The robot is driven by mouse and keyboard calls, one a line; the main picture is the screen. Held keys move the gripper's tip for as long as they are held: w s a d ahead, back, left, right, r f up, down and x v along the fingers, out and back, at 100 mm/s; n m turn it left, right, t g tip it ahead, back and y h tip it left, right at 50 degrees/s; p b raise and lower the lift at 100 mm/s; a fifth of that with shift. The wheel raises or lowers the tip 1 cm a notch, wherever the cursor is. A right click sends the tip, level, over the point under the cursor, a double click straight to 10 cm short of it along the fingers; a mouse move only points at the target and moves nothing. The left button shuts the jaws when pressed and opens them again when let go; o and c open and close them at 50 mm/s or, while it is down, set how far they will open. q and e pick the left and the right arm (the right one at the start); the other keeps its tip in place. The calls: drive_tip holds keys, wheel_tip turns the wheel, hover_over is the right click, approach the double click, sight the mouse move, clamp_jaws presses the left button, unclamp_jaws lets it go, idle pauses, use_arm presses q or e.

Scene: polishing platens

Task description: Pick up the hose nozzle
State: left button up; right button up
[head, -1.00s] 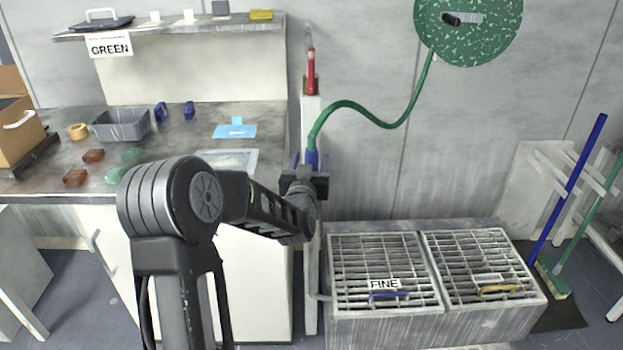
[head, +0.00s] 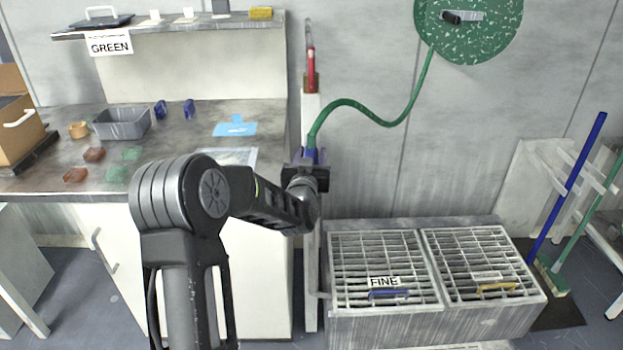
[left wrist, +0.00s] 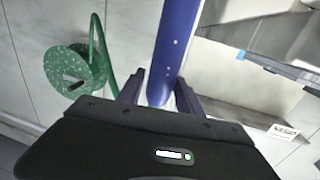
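In the left wrist view the nozzle (left wrist: 174,50) is a long blue shape reaching down between the fingers. My left gripper (head: 306,158) is at the nozzle, its fingers on either side of it. In the left wrist view the gripper (left wrist: 159,80) looks open, with a small gap beside the nozzle. The nozzle's lower part is hidden behind my gripper in the head view. My right gripper is not in view.
The green hose (head: 368,112) runs up to a speckled green reel (head: 470,28) on the wall. A red-handled tool (head: 311,72) stands above the post. The counter (head: 180,135) is at left. A grated basin (head: 385,270) lies below right.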

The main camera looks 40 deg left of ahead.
use_arm(q)
clamp_jaws()
idle(1.0)
